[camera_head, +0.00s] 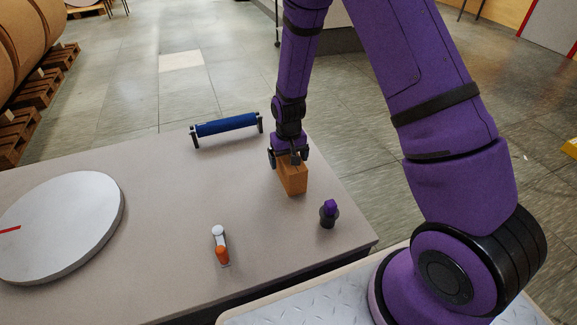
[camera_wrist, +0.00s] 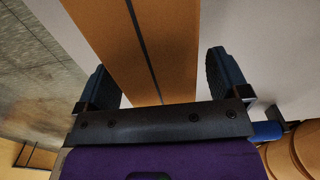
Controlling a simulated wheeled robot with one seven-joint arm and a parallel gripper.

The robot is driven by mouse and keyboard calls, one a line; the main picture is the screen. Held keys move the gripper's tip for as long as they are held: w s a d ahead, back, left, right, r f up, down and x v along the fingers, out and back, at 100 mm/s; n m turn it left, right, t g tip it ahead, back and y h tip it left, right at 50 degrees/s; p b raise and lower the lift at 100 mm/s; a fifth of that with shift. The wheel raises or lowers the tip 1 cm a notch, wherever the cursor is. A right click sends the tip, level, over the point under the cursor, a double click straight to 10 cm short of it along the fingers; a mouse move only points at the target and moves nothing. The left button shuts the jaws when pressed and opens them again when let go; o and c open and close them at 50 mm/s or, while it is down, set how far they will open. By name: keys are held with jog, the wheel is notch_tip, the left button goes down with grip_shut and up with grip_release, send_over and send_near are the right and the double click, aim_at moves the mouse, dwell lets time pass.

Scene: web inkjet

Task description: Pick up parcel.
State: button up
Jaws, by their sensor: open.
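The parcel (camera_head: 293,180) is a brown box with a dark strip along its top, standing on the grey table near its right edge. My gripper (camera_head: 288,158) is at the far end of the parcel, pointing down. In the wrist view the parcel (camera_wrist: 135,45) lies between the two fingers of my gripper (camera_wrist: 160,80). The fingers are open, with a gap visible on the right side and a smaller one on the left. I cannot tell how far down the fingers reach along the parcel's sides.
The table (camera_head: 160,190) also bears a blue roller on a stand (camera_head: 227,125), a large white disc (camera_head: 65,225), a small orange-and-white item (camera_head: 221,245) and a purple-topped dark bottle (camera_head: 329,213). Large brown paper rolls (camera_head: 30,40) lie on pallets at the far left.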

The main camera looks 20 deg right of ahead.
jog(key=shift+f, duration=0.8)
jog(key=c, duration=1.3)
jog(key=shift+r, duration=0.2)
